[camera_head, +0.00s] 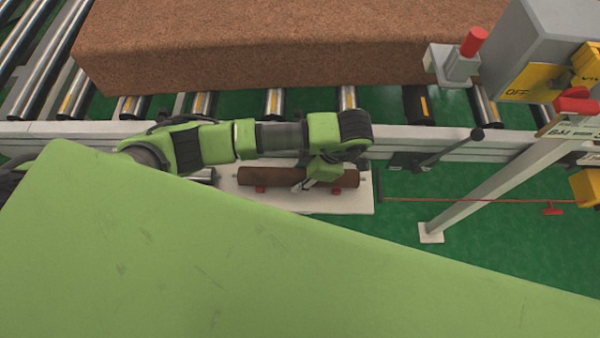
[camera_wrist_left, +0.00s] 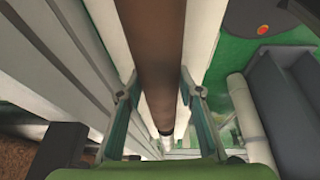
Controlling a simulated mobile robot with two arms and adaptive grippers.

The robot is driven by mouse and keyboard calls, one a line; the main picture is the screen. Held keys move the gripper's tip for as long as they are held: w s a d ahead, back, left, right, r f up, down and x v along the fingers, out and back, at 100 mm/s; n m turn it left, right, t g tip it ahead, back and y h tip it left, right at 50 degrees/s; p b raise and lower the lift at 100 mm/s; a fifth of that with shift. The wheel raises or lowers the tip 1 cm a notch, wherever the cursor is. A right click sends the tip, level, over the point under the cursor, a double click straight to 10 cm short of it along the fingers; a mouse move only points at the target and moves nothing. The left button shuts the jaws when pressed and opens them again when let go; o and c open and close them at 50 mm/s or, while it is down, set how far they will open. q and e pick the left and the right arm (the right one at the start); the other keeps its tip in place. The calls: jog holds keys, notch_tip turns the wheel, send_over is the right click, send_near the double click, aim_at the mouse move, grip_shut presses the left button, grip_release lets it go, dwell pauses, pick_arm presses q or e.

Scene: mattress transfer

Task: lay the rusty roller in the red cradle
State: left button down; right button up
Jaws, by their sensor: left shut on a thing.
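The rusty roller (camera_head: 270,176) is a brown cylinder with thin metal shaft ends, lying level from left to right over a white board beside the conveyor. My left gripper (camera_head: 310,182) reaches down from above and is shut on it, right of its middle. In the left wrist view the roller (camera_wrist_left: 160,50) runs between the two fingers (camera_wrist_left: 162,98). Small red parts of the cradle (camera_head: 260,189) show at the roller's lower edge, one left and one right. I cannot tell whether the roller rests on them. My right gripper is not in view.
The white board (camera_head: 290,201) also holds a shiny metal roller (camera_head: 202,174) at its left. Behind is the conveyor rail (camera_head: 420,143) with a large brown block (camera_head: 270,45) on it. A grey post (camera_head: 480,185) and a red rod (camera_head: 470,200) stand right, over green floor.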

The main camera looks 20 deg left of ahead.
pick_arm(q)
jog(key=c, duration=1.4)
grip_release()
jog(key=shift+o, duration=0.2)
jog(key=v, duration=1.2)
jog(key=shift+s, duration=0.15)
